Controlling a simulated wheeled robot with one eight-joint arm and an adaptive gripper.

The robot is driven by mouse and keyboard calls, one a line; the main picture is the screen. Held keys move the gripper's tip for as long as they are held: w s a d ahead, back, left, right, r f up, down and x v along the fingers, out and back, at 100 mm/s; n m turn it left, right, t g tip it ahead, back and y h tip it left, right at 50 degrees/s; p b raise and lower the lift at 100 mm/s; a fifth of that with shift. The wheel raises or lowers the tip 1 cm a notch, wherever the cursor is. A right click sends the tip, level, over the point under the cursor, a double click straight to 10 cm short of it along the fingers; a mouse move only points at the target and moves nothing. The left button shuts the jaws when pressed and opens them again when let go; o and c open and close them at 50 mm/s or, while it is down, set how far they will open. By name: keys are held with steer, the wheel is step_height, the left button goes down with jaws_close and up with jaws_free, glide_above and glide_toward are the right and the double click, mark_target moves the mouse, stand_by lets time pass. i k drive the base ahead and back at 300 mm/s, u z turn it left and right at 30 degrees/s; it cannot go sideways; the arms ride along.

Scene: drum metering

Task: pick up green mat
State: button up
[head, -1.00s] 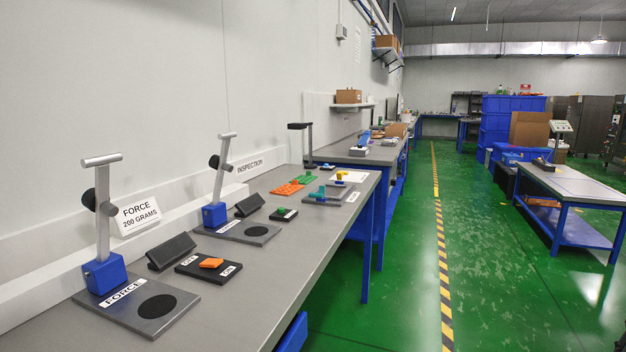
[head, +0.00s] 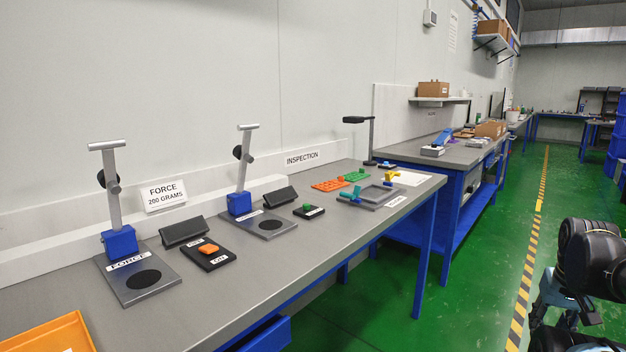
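A small green mat (head: 354,175) lies flat on the grey workbench (head: 290,268), towards its far end. It is beside an orange mat (head: 331,185), which is to its left and nearer. The green mat looks small from here and its fine detail cannot be made out. Nothing is touching it from above. Black and grey-blue parts of my arm show at the right edge, well away from the bench top. I cannot make out any gripper fingers in this view.
Two press stands with blue bases (head: 120,241) (head: 239,203) stand along the bench. A grey tray (head: 378,203) with blue and yellow pieces is right of the mats. An orange tray (head: 38,337) sits at the near left. Green floor (head: 480,290) is open beside the bench.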

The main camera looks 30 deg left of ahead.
mark_target(353, 176)
steer(key=u, duration=0.45)
steer(key=i, duration=0.6)
steer(key=u, duration=0.4)
